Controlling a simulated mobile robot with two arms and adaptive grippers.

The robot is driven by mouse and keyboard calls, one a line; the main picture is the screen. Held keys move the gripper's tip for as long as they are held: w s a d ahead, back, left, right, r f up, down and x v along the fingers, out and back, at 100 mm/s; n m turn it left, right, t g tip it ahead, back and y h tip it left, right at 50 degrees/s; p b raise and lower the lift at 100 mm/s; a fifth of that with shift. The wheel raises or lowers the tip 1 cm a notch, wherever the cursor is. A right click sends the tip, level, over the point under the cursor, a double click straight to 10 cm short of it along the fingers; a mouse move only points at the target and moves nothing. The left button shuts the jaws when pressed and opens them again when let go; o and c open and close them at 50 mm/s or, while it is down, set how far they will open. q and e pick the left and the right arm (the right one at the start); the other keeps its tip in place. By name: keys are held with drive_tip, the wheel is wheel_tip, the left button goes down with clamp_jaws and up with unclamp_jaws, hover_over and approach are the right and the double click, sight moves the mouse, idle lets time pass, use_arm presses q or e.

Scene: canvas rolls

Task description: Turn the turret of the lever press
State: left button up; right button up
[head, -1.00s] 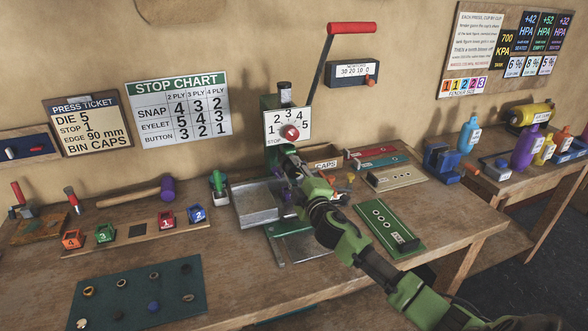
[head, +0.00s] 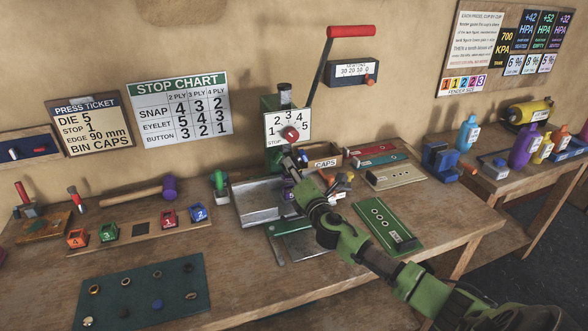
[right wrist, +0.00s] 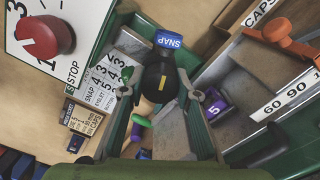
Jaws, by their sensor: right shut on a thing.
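The lever press (head: 270,108) stands against the wall at the back of the bench, its red-handled lever (head: 351,31) raised. Its stop dial has a red knob (head: 291,133), also seen in the right wrist view (right wrist: 40,38). My right gripper (head: 288,163) is in front of the press, below the dial, and hides most of the turret. In the right wrist view its fingers (right wrist: 161,94) are shut on a dark knob with a yellow mark (right wrist: 160,76). A blue SNAP block (right wrist: 168,40) sits just beyond the knob; a purple 5 block (right wrist: 214,106) is to the right. My left gripper is out of view.
A metal tray (head: 250,213) lies left of my right arm, and a green slotted plate (head: 388,226) lies right of it. A CAPS bin (head: 325,163) stands close behind the gripper. Numbered cubes, a mallet (head: 140,193) and a dark mat (head: 140,312) occupy the left of the bench.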

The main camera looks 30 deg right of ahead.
drive_tip(key=shift+r+n, duration=0.1)
drive_tip(key=shift+n, duration=0.9)
drive_tip(key=o, duration=1.1)
drive_tip(key=shift+s+f, duration=0.2)
drive_tip(key=shift+s, duration=0.1)
drive_tip(key=v, duration=1.1)
drive_tip(key=shift+s+a+r, duration=0.1)
drive_tip(key=shift+s+a, duration=0.05)
